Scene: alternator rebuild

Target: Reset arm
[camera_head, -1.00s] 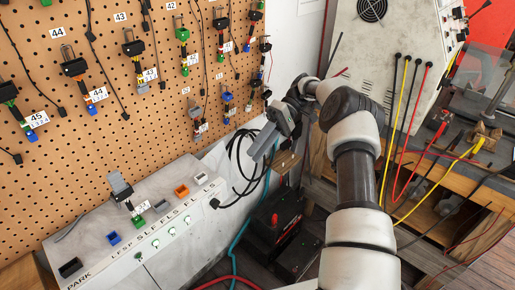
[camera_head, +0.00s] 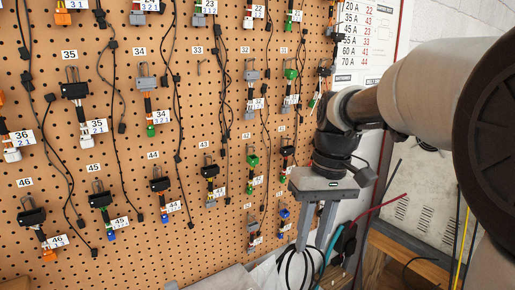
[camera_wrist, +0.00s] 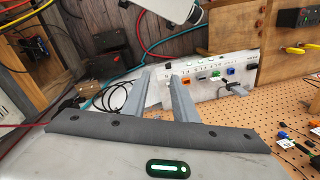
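My gripper (camera_head: 313,235) is in front of the lower right part of the pegboard in the head view, pointing down. Its two grey fingers are apart with nothing between them. In the wrist view the gripper (camera_wrist: 163,80) also shows open and empty, with a white panel (camera_wrist: 240,66) beyond the fingertips. My arm comes in from the right edge of the head view, and its near links hide much of that side.
The pegboard (camera_head: 180,228) carries several numbered hanging leads and connectors close to my gripper. A rating chart (camera_head: 366,35) hangs right of it. Black, teal and red cables hang below and beside the gripper. A wooden frame (camera_head: 408,252) stands lower right.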

